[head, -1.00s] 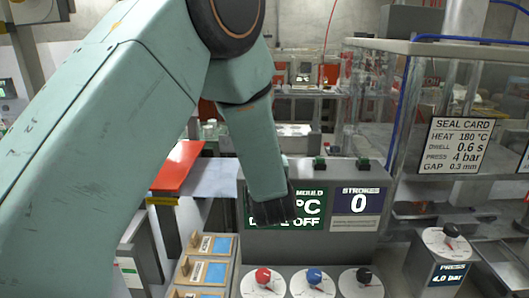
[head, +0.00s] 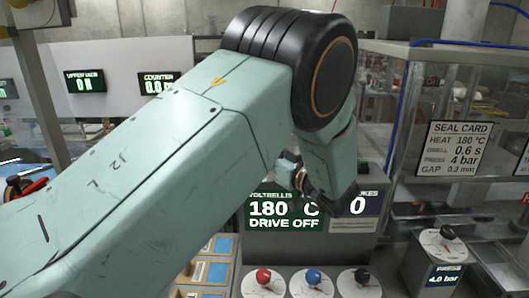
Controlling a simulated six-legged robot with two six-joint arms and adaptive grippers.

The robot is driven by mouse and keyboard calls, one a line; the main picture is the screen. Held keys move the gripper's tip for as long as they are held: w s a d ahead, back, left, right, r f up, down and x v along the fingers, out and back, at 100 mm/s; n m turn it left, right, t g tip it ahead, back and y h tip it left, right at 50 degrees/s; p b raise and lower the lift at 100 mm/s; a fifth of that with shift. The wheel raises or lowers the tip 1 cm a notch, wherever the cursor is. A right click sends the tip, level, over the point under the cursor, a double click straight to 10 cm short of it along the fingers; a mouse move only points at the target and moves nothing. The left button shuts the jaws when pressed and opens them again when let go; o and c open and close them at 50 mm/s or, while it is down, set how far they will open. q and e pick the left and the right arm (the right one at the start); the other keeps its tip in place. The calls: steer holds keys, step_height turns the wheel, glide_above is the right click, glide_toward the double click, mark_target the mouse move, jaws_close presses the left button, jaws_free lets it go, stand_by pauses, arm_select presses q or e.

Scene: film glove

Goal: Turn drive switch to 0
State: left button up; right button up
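Three knobs sit on white round dials on the console's front ledge: a red knob (head: 263,275), a blue knob (head: 313,276) and a black knob (head: 362,275). I cannot read which one is the drive switch. The console display (head: 284,210) reads 180 °C and DRIVE OFF. My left arm reaches across the view from the left and bends down in front of the console. Part of my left gripper (head: 292,174) shows above the display, apart from the knobs. It is mostly hidden by my forearm, so its opening cannot be judged. My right gripper is not in view.
A strokes display (head: 357,204) reading 0 is partly covered by my arm. Another black-knobbed dial (head: 447,233) stands on a box reading 4.0 bar at right. A seal card (head: 459,148) hangs on the clear enclosure. Wooden-edged trays (head: 212,271) lie left of the knobs.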

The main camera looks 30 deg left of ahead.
arm_select(q)
steer(key=shift+r, duration=0.1)
stand_by(0.4)
steer(key=o, duration=1.2)
steer(key=shift+d, duration=0.15)
step_height(320, 180, up, 10)
